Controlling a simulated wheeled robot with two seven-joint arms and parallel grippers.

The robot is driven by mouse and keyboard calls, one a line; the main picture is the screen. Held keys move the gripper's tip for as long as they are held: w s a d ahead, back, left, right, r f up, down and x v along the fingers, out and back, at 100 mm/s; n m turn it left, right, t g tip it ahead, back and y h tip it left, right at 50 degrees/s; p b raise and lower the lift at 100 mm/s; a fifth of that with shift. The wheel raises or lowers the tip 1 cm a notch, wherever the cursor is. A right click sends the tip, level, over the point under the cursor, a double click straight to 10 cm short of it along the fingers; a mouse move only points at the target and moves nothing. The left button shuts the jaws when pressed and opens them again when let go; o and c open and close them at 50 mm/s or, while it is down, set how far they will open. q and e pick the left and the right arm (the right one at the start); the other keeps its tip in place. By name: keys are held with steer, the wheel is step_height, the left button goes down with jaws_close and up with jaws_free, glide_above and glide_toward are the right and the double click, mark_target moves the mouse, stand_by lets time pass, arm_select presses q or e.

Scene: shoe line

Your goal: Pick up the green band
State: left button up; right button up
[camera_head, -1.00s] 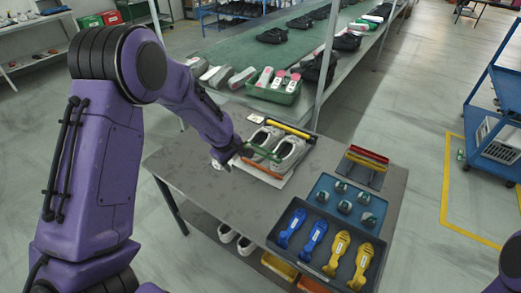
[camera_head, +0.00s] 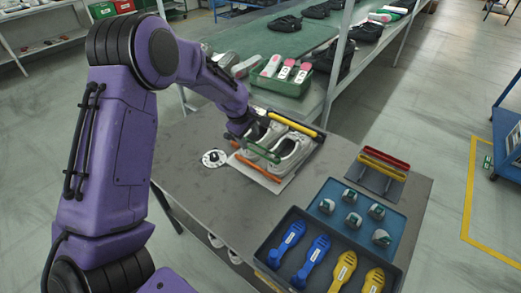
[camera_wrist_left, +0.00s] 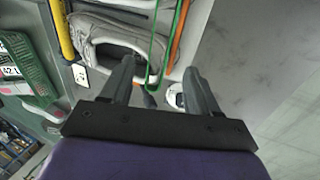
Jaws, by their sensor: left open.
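I cannot tell whether a finger touches the band.

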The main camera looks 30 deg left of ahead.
arm_select(q)
steer(key=p+x, duration=0.1)
steer(key=x, duration=0.4)
steer(key=shift+w+f+p, duration=0.15)
steer(key=shift+f+p, duration=0.15)
steer(key=shift+w+f, duration=0.1)
steer(key=shift+f, duration=0.1)
steer(key=c, duration=1.1)
steer(key=shift+r, duration=0.15)
